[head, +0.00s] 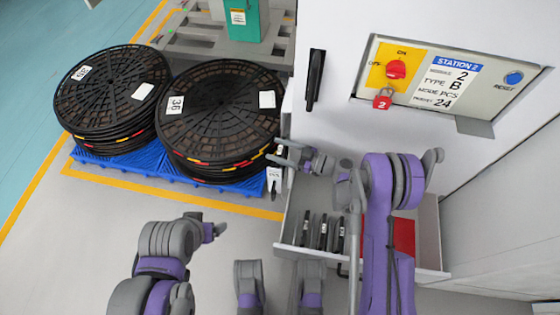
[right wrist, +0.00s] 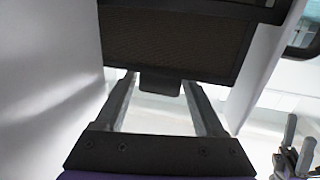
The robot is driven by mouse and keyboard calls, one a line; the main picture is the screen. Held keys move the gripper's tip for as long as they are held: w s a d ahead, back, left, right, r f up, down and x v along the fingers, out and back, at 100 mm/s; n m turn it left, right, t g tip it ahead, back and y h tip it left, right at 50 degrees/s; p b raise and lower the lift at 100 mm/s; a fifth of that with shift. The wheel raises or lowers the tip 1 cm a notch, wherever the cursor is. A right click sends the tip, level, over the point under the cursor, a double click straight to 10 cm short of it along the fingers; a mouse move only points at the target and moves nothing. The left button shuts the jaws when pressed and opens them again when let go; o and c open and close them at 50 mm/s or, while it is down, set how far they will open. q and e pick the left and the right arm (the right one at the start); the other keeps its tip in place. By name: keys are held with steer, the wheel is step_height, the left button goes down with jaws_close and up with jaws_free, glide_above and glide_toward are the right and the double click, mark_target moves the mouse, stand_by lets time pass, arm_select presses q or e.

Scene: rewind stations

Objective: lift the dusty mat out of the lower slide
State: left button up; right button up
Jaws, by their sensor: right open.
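A dark mesh mat (right wrist: 175,35) in a black frame fills the upper middle of the right wrist view, with a short dark tab (right wrist: 160,83) at its near edge. My right gripper (right wrist: 158,98) is open, with one finger on each side of the tab; I cannot tell whether they touch it. In the head view my right gripper (head: 275,152) is at the left side of the white station, beside a small white label with a dark arrow (head: 274,178). The mat and slide cannot be made out there. My left gripper (head: 213,230) is low at the left, its fingers unclear.
An open drawer (head: 290,238) with several black-handled items and a red block (head: 403,236) lies below my right arm. Black reel stacks (head: 222,105) (head: 112,85) stand on blue pallets at left. The station panel (head: 425,80) has a red lock (head: 382,101). Floor at lower left is clear.

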steer(key=x, duration=0.2)
steer(key=shift+w+a, duration=0.15)
steer(key=shift+a, duration=0.2)
steer(key=shift+c, duration=0.3)
jaws_close()
